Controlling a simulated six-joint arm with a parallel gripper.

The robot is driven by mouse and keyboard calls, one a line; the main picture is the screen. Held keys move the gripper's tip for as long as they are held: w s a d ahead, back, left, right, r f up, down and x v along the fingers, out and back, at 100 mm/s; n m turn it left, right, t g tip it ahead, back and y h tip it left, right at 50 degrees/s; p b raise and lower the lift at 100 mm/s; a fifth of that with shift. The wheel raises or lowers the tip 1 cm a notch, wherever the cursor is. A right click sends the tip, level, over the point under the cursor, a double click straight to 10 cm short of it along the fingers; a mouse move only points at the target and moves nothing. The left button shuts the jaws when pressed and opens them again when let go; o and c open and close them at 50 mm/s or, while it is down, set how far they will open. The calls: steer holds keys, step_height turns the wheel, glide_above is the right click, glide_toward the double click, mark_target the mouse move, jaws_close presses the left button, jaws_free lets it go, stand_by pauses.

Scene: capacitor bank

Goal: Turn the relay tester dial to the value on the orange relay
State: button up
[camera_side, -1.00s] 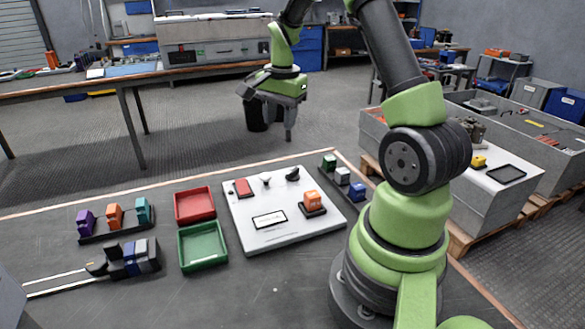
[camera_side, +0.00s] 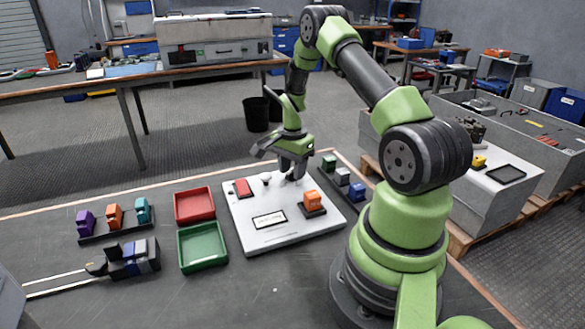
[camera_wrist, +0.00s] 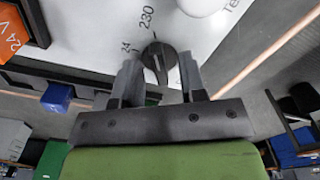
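The relay tester (camera_side: 285,234) is a white panel on the dark bench in the side view. The orange relay (camera_side: 312,200) sits in a black socket on its right part; in the wrist view the relay (camera_wrist: 14,32) carries the marking "24 V". The black dial (camera_wrist: 158,54) shows in the wrist view, with the printed numbers 230 and 24 beside it and a pale line on its face pointing toward my gripper's base. My gripper (camera_side: 292,170) is low over the panel's back, fingers pointing down, and hides the dial in the side view. In the wrist view its open fingers (camera_wrist: 160,72) stand either side of the dial; contact is unclear.
A red part (camera_side: 242,187) and a small pale knob (camera_side: 266,180) are left of my gripper on the panel. Red (camera_side: 195,206) and green trays (camera_side: 203,246) lie left of the tester.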

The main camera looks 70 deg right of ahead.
steer(key=shift+f, duration=0.1)
jaws_close()
steer(key=shift+n, duration=0.4)
steer(key=n, duration=1)
steer(key=shift+n, duration=0.4)
stand_by(0.5)
jaws_free()
